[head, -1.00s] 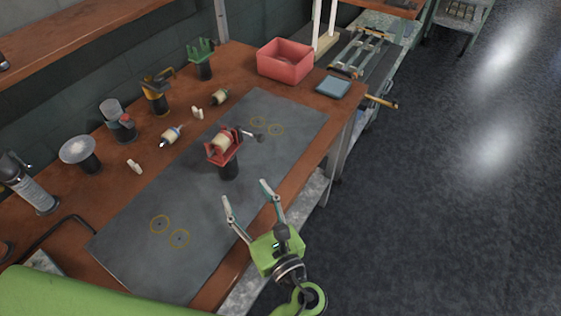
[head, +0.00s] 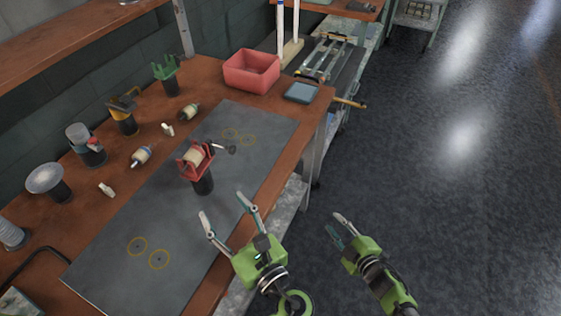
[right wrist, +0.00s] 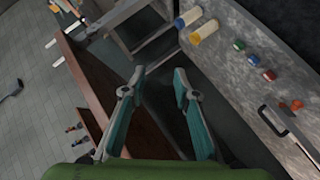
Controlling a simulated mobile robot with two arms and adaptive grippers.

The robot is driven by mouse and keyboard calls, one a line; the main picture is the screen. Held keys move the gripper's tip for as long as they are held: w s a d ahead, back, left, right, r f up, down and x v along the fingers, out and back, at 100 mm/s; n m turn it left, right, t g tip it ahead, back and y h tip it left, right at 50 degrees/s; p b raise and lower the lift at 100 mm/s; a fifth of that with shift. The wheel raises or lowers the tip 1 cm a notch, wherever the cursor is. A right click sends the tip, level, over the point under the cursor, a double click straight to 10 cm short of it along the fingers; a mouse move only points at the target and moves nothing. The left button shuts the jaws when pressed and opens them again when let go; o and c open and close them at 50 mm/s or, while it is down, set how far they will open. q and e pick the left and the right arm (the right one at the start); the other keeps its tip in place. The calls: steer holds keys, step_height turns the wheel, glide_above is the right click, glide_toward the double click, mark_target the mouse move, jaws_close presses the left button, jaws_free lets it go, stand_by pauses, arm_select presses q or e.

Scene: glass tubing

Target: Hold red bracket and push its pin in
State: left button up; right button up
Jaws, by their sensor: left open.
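The red bracket (head: 182,172) sits on a black cylindrical post (head: 203,185) standing on the grey mat. A cream roller (head: 196,157) lies between its sides. A pin with a dark end (head: 229,150) sticks out from the bracket's right side; how deep it sits cannot be told. My left gripper (head: 222,206) is open and empty, near the mat's front edge, apart from the bracket. My right gripper (head: 340,224) is out over the floor, right of the table. In the right wrist view its fingers (right wrist: 158,82) are apart with nothing between them.
The grey mat (head: 115,255) has yellow circles and free room around the bracket. Behind it stand a green bracket (head: 165,70), a yellow bracket (head: 123,105), loose rollers and small white pieces. A red bin (head: 251,73) and a blue-grey tray (head: 301,92) are at the far end.

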mark_target(204, 180)
steer(key=w+a+r+n+y, duration=0.25)
steer(key=a+r+n, duration=0.2)
steer(key=r, duration=0.45)
steer(key=w+a+r+n+y, duration=0.2)
steer(key=a+r+n+y, duration=0.25)
steer(key=r, duration=0.55)
arm_select(q)
steer(key=shift+w+a, duration=0.1)
steer(key=shift+w, duration=0.1)
steer(key=x, duration=1.3)
steer(key=shift+w+a, duration=0.1)
steer(key=shift+a, duration=0.05)
arm_select(e)
steer(key=s+a+r+n+g+y, duration=0.2)
steer(key=s+a+r+n+g, duration=0.1)
steer(key=r+n, duration=0.3)
steer(key=s+a+r+n+g+y, duration=0.2)
steer(key=s+a+r+n+g, duration=0.1)
steer(key=r+n, duration=0.4)
steer(key=a+n+g, duration=0.1)
steer(key=a, duration=0.1)
steer(key=shift+s+a+r+n+y, duration=0.25)
steer(key=shift+a+r+n+y, duration=0.05)
steer(key=shift+n, duration=0.1)
